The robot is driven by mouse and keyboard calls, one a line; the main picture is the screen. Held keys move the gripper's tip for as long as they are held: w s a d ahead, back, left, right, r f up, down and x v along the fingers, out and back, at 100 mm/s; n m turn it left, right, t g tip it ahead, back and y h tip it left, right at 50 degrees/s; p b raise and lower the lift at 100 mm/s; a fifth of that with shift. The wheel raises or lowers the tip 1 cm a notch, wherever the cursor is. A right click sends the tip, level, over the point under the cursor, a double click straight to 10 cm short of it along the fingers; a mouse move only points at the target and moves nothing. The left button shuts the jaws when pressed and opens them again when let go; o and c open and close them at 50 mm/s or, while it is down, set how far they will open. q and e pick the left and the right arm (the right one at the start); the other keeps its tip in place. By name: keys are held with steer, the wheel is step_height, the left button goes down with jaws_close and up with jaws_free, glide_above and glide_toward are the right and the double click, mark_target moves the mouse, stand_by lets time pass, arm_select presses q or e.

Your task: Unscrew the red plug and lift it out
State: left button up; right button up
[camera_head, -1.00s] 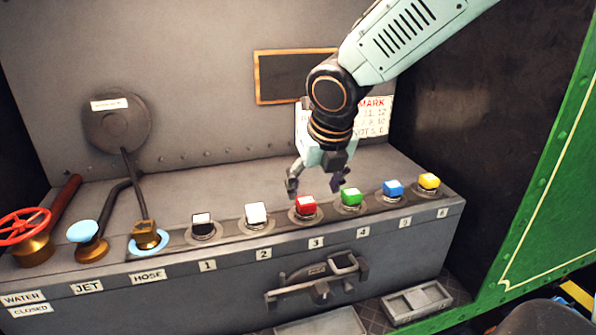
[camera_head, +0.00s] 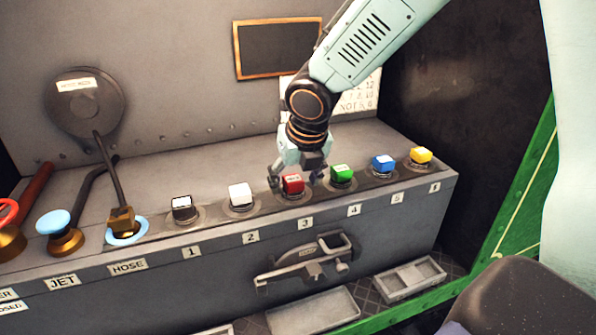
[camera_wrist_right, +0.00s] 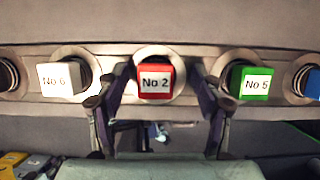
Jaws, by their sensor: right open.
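The red plug (camera_head: 292,184) sits in its round socket above label 3 on the grey bench. In the right wrist view the red plug (camera_wrist_right: 155,82) reads "No 2". My right gripper (camera_head: 298,180) points down at the red plug with one finger on each side. In the right wrist view the open fingers (camera_wrist_right: 158,95) flank the red plug, with gaps visible between them and it. My left gripper is not in view.
A white plug (camera_head: 240,196) stands left of the red one and a green plug (camera_head: 342,174) close to its right. Blue (camera_head: 383,163) and yellow (camera_head: 420,156) plugs stand farther right. A black plug (camera_head: 184,208) and the hose fitting (camera_head: 122,222) stand farther left.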

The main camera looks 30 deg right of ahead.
steer(key=shift+w+a, duration=0.1)
steer(key=shift+a, duration=0.5)
steer(key=shift+d, duration=0.25)
steer(key=shift+d+f, duration=0.2)
steer(key=shift+d, duration=0.3)
steer(key=shift+c, duration=2.1)
steer(key=shift+a+r, duration=0.15)
steer(key=shift+a, duration=0.45)
steer(key=c, duration=0.4)
steer(key=shift+d, duration=0.45)
jaws_close()
steer(key=shift+a, duration=0.2)
steer(key=shift+a+p, duration=0.15)
steer(key=shift+p, duration=0.25)
steer(key=shift+d+n+p, duration=0.25)
steer(key=shift+n+p, duration=0.45)
steer(key=shift+a+n+y+p, duration=0.15)
steer(key=shift+n+y+p, duration=0.25)
steer(key=shift+p, duration=0.35)
arm_select(q)
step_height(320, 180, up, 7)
steer(key=p, duration=0.3)
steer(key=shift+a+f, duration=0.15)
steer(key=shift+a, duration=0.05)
arm_select(e)
steer(key=shift+n+y, duration=0.4)
steer(key=shift+n, duration=0.5)
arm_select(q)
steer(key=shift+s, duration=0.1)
